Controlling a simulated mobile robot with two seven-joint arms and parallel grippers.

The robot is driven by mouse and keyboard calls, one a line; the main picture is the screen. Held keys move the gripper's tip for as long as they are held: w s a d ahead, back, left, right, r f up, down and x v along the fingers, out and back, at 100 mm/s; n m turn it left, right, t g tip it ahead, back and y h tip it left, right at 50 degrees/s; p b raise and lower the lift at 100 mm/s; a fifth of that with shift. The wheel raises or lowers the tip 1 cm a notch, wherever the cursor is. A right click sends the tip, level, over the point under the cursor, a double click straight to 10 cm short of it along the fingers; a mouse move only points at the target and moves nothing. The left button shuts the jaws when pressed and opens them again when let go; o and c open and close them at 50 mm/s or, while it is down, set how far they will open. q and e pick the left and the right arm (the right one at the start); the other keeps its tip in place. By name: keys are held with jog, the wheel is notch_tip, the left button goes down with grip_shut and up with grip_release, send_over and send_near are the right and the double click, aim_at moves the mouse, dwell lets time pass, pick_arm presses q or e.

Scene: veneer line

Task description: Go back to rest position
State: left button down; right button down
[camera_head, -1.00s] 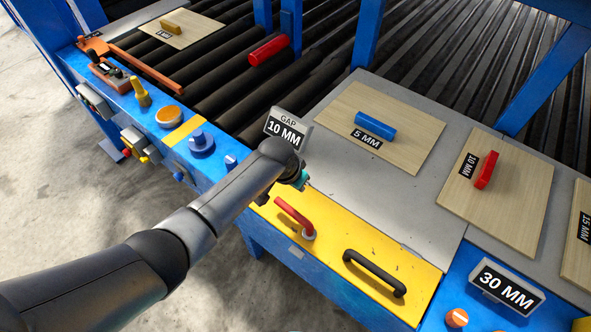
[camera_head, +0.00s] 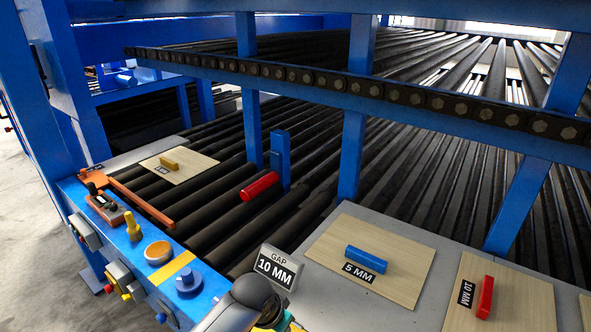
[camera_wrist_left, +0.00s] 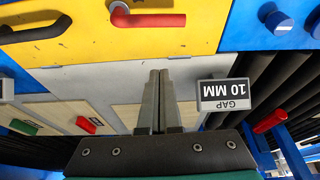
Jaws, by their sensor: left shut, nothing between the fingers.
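My left gripper (camera_wrist_left: 160,105) is in the left wrist view, its two fingers together with nothing between them, above the grey plate beside the "GAP 10 MM" sign (camera_wrist_left: 224,93). In the head view only my left wrist shows at the bottom edge, just below that sign (camera_head: 275,268); the fingers are hidden there. The red handle (camera_wrist_left: 148,20) on the yellow panel (camera_wrist_left: 90,45) is apart from the fingers. My right gripper is in neither view.
Boards with a blue block (camera_head: 366,260), a red block (camera_head: 485,298) and a yellow block (camera_head: 169,163) lie around the line. A red cylinder (camera_head: 259,187) lies on the dark rollers (camera_head: 205,185). Blue posts (camera_head: 352,150) and a chain rail (camera_head: 390,88) stand behind.

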pick_arm(q)
jog(key=s+a+r+n+y, duration=0.15)
jog(key=s+a, duration=0.25)
jog(key=s, duration=0.4)
jog(key=s+a+r+n, duration=0.2)
jog(key=s+a, duration=0.2)
jog(key=s, duration=0.3)
jog(key=s+a+r+n, duration=0.1)
jog(key=s+a+r, duration=0.1)
jog(key=s+a, duration=0.45)
jog(key=s+d+f+g+b, duration=0.15)
jog(key=f+b, duration=0.45)
jog(key=f, duration=1.1)
jog(key=s+f+b, duration=0.2)
jog(key=f+b, duration=0.4)
jog(key=f, duration=1.1)
jog(key=s+a+f+b, duration=0.1)
jog(key=s+f+b, duration=0.4)
jog(key=f, duration=0.7)
jog(key=s+a+f+b, duration=0.1)
jog(key=s+f+b, duration=0.4)
jog(key=s+f, duration=0.5)
notch_tip(320, 180, down, 2)
jog(key=shift+s+a+f+g+y, duration=0.1)
jog(key=shift+s+a+g+y, duration=0.15)
jog(key=shift+g+y, duration=0.15)
